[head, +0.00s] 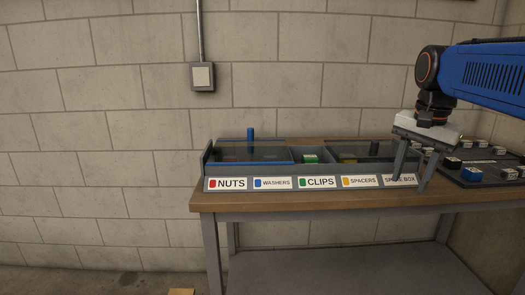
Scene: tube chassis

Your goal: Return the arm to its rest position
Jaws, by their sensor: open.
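My gripper (411,166) hangs from the blue arm (490,72) at the right of the head view. Its two fingers point down and stand apart, with nothing seen between them. It is in front of the right end of the labelled bin box (213,184), and one finger partly covers the rightmost label. The arm reaches in from the right edge of the picture. I cannot tell whether the fingertips touch the box or the table.
The bin box has dark see-through lids and labels for nuts, washers, clips, spacers and a spare box. A blue peg (250,134) stands up from it. A dark tray (470,180) with several small parts lies at right. The wooden table (300,200) stands against a block wall.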

